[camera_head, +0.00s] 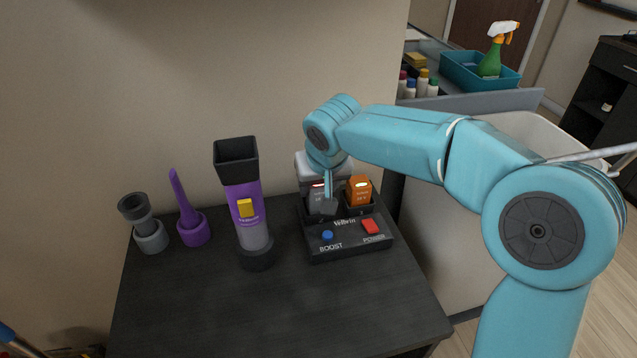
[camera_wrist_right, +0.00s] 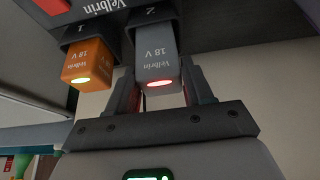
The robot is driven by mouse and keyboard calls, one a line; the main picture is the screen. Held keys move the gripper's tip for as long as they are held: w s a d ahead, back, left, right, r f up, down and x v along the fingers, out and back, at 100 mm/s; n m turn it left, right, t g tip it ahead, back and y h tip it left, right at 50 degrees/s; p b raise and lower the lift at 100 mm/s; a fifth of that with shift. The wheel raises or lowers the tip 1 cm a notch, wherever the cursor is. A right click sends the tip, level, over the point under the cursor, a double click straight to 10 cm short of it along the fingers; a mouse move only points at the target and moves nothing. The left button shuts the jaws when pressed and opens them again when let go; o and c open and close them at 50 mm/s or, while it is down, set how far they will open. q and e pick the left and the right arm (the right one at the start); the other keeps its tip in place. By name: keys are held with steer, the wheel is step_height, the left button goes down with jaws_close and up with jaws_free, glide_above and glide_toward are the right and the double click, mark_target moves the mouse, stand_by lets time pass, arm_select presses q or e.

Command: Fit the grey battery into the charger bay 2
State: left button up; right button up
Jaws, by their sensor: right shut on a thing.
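The black charger (camera_head: 350,243) stands on the dark vanity top, with a BOOST and a POWER button on its front. The grey battery (camera_wrist_right: 157,57), marked 18 V, is upright in line with bay 2 (camera_wrist_right: 151,14), its inner end within the bay's mouth. I cannot tell how deep it sits. A red light glows on its end. My right gripper (camera_head: 325,196) is shut on the grey battery; its fingers flank it in the wrist view (camera_wrist_right: 158,92). An orange battery (camera_head: 359,191) with a yellow-green light sits in bay 1 (camera_wrist_right: 80,32). My left gripper is not in view.
A purple and grey handheld vacuum (camera_head: 245,205) stands left of the charger. A purple nozzle (camera_head: 190,215) and a grey nozzle (camera_head: 148,228) stand further left. The vanity front (camera_head: 270,310) is clear. A cart with a teal bin (camera_head: 465,75) stands behind right.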

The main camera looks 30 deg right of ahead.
steer(key=shift+f+b, duration=0.35)
steer(key=shift+f+b, duration=0.35)
steer(key=shift+f, duration=0.05)
steer(key=shift+f+b, duration=0.35)
stand_by(0.6)
steer(key=o, duration=1.3)
steer(key=p+v, duration=0.2)
steer(key=v, duration=1.4)
steer(key=shift+s+r, duration=0.1)
steer(key=shift+r, duration=0.05)
steer(key=shift+s, duration=0.15)
